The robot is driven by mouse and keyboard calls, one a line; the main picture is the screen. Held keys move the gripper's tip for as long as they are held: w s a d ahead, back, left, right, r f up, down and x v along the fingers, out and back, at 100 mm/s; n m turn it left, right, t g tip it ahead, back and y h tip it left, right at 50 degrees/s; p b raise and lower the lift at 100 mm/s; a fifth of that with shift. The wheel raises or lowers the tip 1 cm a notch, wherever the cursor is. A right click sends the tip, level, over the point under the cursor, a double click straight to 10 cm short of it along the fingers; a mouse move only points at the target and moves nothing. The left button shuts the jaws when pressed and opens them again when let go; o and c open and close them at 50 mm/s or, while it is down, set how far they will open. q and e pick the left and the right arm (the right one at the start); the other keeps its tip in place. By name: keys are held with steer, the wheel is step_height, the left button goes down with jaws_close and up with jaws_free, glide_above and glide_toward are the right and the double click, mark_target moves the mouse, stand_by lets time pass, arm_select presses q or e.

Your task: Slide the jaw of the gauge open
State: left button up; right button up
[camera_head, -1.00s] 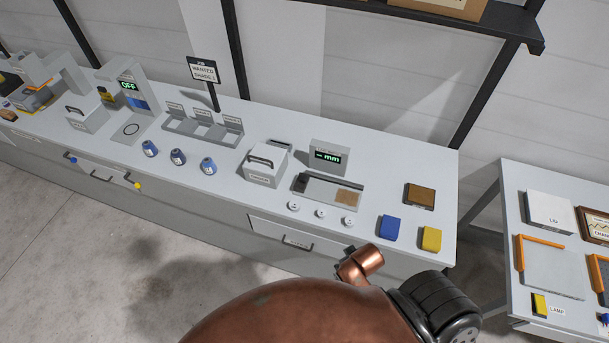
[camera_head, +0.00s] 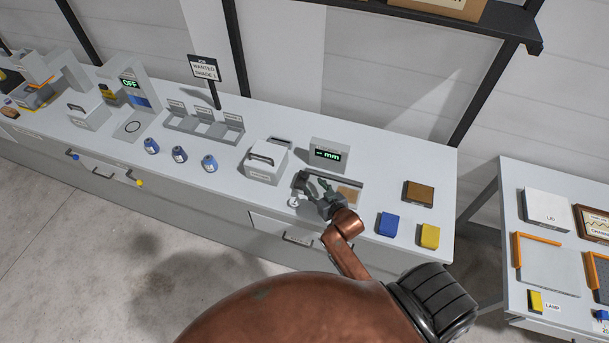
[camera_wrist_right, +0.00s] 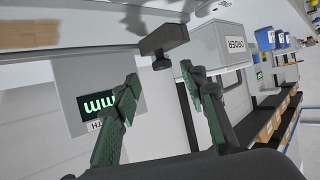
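The gauge is a grey unit on the bench with a lit "mm" display (camera_head: 328,155) at the back and a shallow slide bed in front. Its display also shows, turned over, in the right wrist view (camera_wrist_right: 98,104). In that view the gauge's dark jaw (camera_wrist_right: 163,40), with a small knob, stands just beyond and between my fingertips. A tan block (camera_head: 348,194) sits at the bed's right end. My right gripper (camera_head: 316,186) is over the bed's left part, open, with green-lined fingers (camera_wrist_right: 160,75) apart and nothing held. It hides the jaw in the head view. My left gripper is not visible.
A lidded box with a handle (camera_head: 264,162) stands left of the gauge. A blue block (camera_head: 388,223), a yellow block (camera_head: 429,236) and a brown block (camera_head: 419,191) lie to its right. One white disc (camera_head: 293,202) shows at its front.

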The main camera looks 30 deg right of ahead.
mark_target(305, 176)
steer(key=shift+w+r, duration=0.1)
steer(key=shift+w, duration=0.75)
steer(key=x, duration=0.7)
steer(key=shift+p, duration=0.35)
steer(key=shift+a, duration=0.1)
jaws_close()
steer(key=shift+s, duration=0.1)
